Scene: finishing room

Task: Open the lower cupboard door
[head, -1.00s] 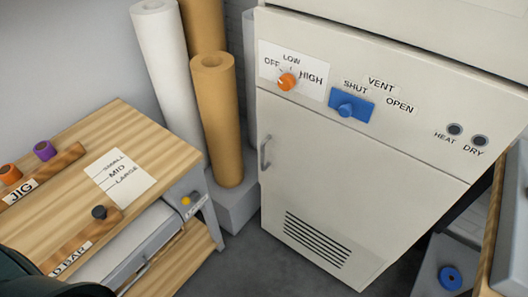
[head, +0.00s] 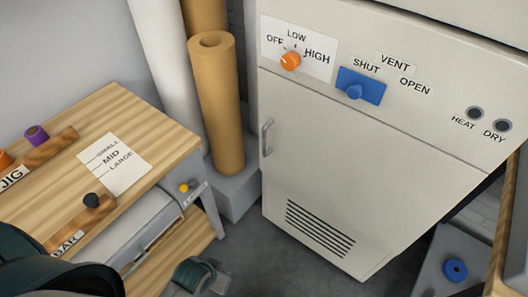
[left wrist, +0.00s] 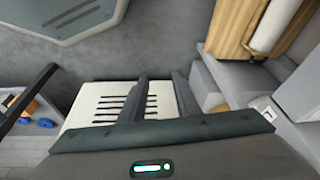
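The lower cupboard door (head: 350,170) is a cream panel below the control strip of the tall cabinet, with dark vent slots (head: 318,228) low down. It looks shut. Its grey bar handle (head: 267,137) is at its upper left edge. My left gripper (head: 203,276) is low at the bottom of the head view, left of the door and well apart from the handle. In the left wrist view its two fingers (left wrist: 161,78) stand apart with nothing between them, and the slotted door panel (left wrist: 85,100) shows beyond. The right gripper is in neither view.
A wooden workbench (head: 115,100) with a size label and pegs stands at left. Cardboard rolls (head: 217,110) stand on a grey block (head: 232,195) beside the cabinet. The cabinet has an orange knob (head: 291,61) and blue vent slider (head: 360,86). Grey floor (head: 260,265) before the door is clear.

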